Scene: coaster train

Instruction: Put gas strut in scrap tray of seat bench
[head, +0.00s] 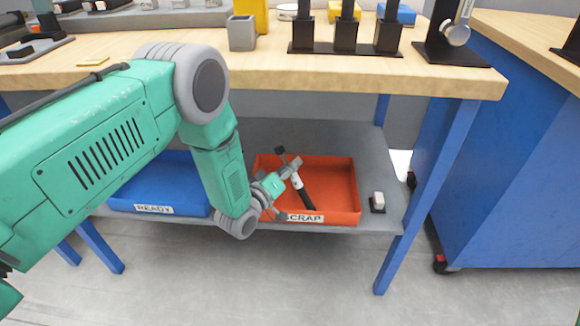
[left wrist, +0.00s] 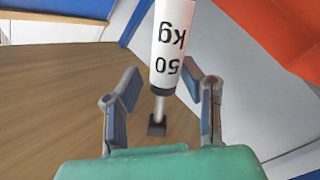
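My left gripper (head: 291,173) is at the tray's front left, beside the strut. Its fingers (left wrist: 163,85) are spread, with the strut between them in the picture and gaps visible. Whether the strut rests on the tray floor is unclear. My right gripper is out of view.
A blue tray (head: 158,183) labelled READY stands left on the same grey shelf (head: 385,160). A small white and black object (head: 378,202) is right of the scrap tray. The wooden bench top (head: 300,72) lies above, with black holders (head: 346,38). A blue cabinet (head: 510,150) stands right.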

